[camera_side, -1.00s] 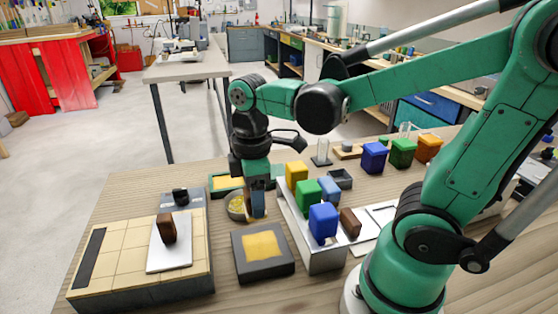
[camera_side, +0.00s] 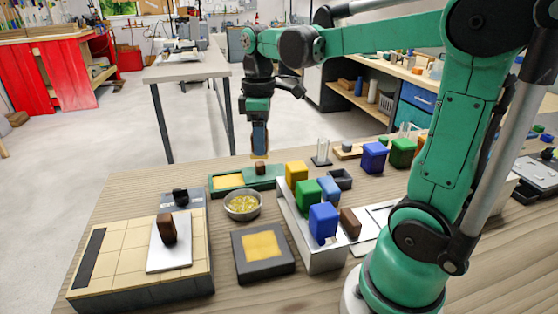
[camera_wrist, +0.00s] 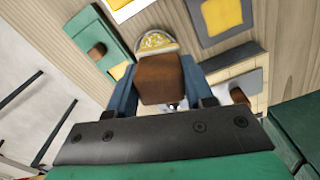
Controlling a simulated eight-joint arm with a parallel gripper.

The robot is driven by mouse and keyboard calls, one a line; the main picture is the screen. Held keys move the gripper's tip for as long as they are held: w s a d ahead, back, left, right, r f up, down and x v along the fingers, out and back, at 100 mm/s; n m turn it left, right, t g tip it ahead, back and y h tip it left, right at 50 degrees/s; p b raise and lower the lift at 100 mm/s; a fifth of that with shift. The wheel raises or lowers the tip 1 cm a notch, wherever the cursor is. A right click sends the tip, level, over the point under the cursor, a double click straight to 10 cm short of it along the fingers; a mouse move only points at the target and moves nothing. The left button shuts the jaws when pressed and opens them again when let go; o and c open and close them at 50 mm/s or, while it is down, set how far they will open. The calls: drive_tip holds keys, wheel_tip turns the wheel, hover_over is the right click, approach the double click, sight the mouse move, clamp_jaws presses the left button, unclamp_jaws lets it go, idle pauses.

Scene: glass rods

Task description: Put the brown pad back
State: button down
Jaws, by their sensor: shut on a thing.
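My gripper (camera_side: 259,148) hangs in the air above the back of the table, clear of the bowl. Its blue-grey fingers are shut on a brown block (camera_wrist: 160,78), which I take for the brown pad. In the side view the fingers hide most of it, and only a thin tan lower edge (camera_side: 259,156) shows. A metal bowl (camera_side: 243,205) with yellow contents stands below and in front. A green tray (camera_side: 220,189) holds a yellow sheet and another brown block (camera_side: 260,168). A dark square base (camera_side: 263,275) with a yellow centre lies in front.
A tiled board (camera_side: 120,245) at left carries a white plate (camera_side: 170,258) with a brown handle (camera_side: 168,229). A pale rack (camera_side: 325,260) with coloured blocks stands right of the bowl. Blue, green and orange blocks stand further right. A clear upright (camera_side: 322,152) stands behind.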

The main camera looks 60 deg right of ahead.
drive_tip(key=s+d+r+m, duration=0.1)
drive_tip(key=d+r+m, duration=0.15)
drive_tip(key=d, duration=0.65)
drive_tip(key=s+d+r+m, duration=0.1)
drive_tip(key=d+r+m, duration=0.15)
drive_tip(key=d, duration=0.65)
wheel_tip(320, 180, down, 16)
drive_tip(key=shift+s+a+f, duration=0.1)
drive_tip(key=shift+s+f, duration=0.05)
drive_tip(key=shift+f, duration=2.05)
drive_tip(key=shift+c, duration=1.7)
unclamp_jaws()
drive_tip(key=shift+f, duration=0.1)
